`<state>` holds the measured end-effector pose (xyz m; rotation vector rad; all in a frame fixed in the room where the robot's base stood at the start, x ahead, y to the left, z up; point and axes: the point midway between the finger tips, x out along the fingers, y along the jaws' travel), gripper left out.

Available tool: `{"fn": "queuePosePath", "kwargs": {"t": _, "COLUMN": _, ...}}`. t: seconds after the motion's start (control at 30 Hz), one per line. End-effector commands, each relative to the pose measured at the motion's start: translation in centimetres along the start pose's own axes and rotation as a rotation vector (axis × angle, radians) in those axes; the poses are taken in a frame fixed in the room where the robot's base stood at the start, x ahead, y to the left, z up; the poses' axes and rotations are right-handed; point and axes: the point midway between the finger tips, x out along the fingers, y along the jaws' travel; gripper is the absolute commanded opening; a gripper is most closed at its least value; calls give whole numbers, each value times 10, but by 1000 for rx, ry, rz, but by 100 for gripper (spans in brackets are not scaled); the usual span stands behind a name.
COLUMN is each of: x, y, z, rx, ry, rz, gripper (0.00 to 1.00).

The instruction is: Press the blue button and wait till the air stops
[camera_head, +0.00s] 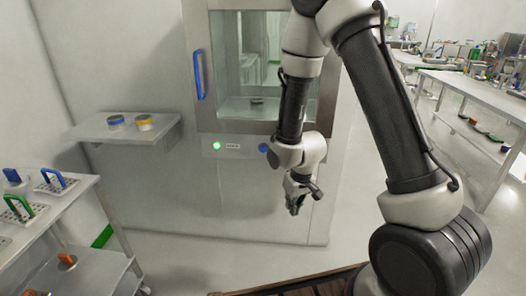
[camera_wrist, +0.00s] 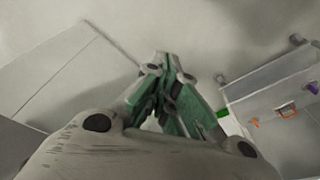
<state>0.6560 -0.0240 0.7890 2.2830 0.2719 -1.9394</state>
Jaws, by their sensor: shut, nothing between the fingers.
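The blue button (camera_head: 264,147) is on the front panel below the pass-through door, partly beside my wrist in the head view. A green light (camera_head: 216,146) glows to its left, with a small label between them. The pass-through cabinet (camera_head: 200,170) has a closed glass door (camera_head: 232,60) with a blue handle (camera_head: 198,74). A small dark item (camera_head: 257,100) is visible inside behind the glass. My gripper (camera_head: 293,209) points down in front of the cabinet, below the button and apart from it. In the wrist view my gripper (camera_wrist: 162,62) is shut and empty.
A wall shelf (camera_head: 90,132) at left holds a blue-ringed item (camera_head: 116,120) and a yellow-ringed item (camera_head: 145,122). A trolley (camera_head: 70,205) with blue- and green-handled racks stands lower left. Benches (camera_head: 480,92) with labware stand at right. Floor is clear between cabinet and benches.

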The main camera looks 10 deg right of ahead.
Motion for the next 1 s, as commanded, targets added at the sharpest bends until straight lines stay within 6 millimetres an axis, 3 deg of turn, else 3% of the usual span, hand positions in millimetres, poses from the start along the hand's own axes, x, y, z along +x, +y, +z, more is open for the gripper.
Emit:
{"fn": "queuePosePath", "kwargs": {"t": 0.03, "x": 23, "y": -6, "z": -8, "rx": 0, "ry": 44, "rz": -6, "gripper": 0}}
{"fn": "queuePosePath", "kwargs": {"t": 0.1, "x": 48, "y": -13, "z": -28, "rx": 7, "ry": 148, "rz": -20, "gripper": 0}}
{"fn": "queuePosePath", "kwargs": {"t": 0.2, "x": 64, "y": -20, "z": -64, "rx": 28, "ry": 326, "rz": -48, "gripper": 0}}
{"fn": "queuePosePath", "kwargs": {"t": 0.33, "x": 45, "y": -26, "z": -119, "rx": 60, "ry": 574, "rz": -89, "gripper": 0}}
{"fn": "queuePosePath", "kwargs": {"t": 0.5, "x": 12, "y": -31, "z": -161, "rx": 87, "ry": 788, "rz": -132, "gripper": 0}}
{"fn": "queuePosePath", "kwargs": {"t": 0.7, "x": -8, "y": -32, "z": -178, "rx": 104, "ry": 893, "rz": -159, "gripper": 0}}
{"fn": "queuePosePath", "kwargs": {"t": 1.0, "x": -9, "y": -32, "z": -178, "rx": 110, "ry": 898, "rz": -162, "gripper": 0}}
